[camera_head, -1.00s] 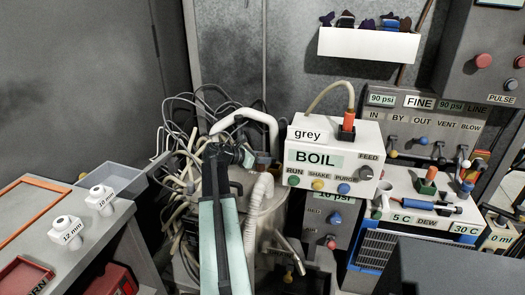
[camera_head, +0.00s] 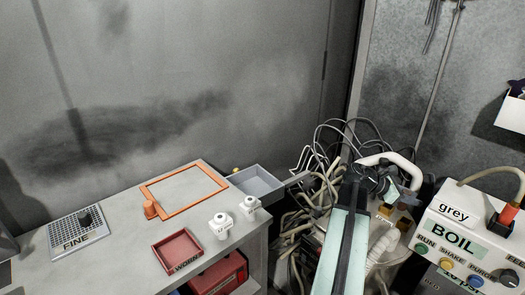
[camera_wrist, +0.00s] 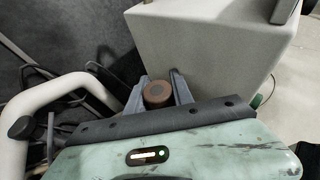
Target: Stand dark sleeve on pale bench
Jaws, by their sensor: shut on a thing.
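My gripper (camera_wrist: 157,84) is shut on a short dark brown round piece (camera_wrist: 158,94), seen end-on with a ring-like end in the wrist view. It looks like the dark sleeve. In the head view my gripper (camera_head: 397,190) is at the end of my mint arm, left of the white BOIL box, and the held piece cannot be made out there. The pale grey bench (camera_head: 120,262) is at the left of the head view, well apart from my gripper.
On the bench are a FINE grid tray (camera_head: 62,245) bearing a dark piece, an orange frame (camera_head: 168,212), a red WORN tray (camera_head: 160,258) and two white fittings (camera_head: 220,226). A grey bin (camera_head: 280,196) adjoins it. Loose cables (camera_head: 315,215) and the BOIL box (camera_head: 440,255) are near my arm.

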